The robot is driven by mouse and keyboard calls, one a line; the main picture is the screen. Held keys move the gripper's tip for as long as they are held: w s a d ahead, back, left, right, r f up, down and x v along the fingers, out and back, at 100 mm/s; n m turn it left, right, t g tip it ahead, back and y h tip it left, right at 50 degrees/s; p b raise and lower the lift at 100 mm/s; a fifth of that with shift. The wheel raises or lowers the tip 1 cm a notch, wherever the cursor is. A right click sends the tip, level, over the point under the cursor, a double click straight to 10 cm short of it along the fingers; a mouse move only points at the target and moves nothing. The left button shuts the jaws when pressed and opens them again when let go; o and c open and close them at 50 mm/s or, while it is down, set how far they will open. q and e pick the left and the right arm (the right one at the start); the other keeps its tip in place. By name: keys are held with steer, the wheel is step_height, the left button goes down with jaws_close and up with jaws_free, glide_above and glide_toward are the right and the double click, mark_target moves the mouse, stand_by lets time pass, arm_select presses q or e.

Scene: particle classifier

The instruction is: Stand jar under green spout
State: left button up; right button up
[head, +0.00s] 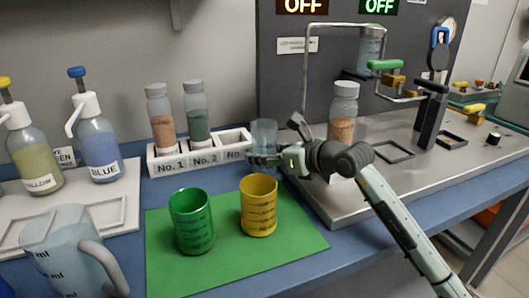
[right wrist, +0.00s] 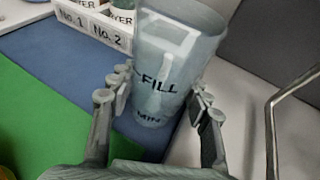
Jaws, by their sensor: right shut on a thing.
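A clear empty-looking jar (head: 264,132) is held upright by my right gripper (head: 266,158), beside the right end of the numbered rack. In the right wrist view the jar (right wrist: 165,65) is marked FILL and MIN and stands between the two fingers of the gripper (right wrist: 163,92). I cannot tell whether its base touches anything. A green part (head: 385,64) sits on the dispenser frame at the right, above the metal platform; it is well right of the jar. My left gripper is not in view.
The white rack (head: 160,164) holds two filled jars. Green and yellow cups (head: 192,222) (head: 259,206) stand on the green mat. A filled jar (head: 342,118) and a tall metal frame (head: 306,72) stand on the metal platform (head: 440,150). An empty square outline (head: 390,152) lies there.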

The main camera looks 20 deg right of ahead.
steer(key=o, duration=0.9)
steer(key=shift+f, duration=0.15)
steer(key=o, duration=0.4)
steer(key=shift+o, duration=0.2)
steer(key=shift+r, duration=0.2)
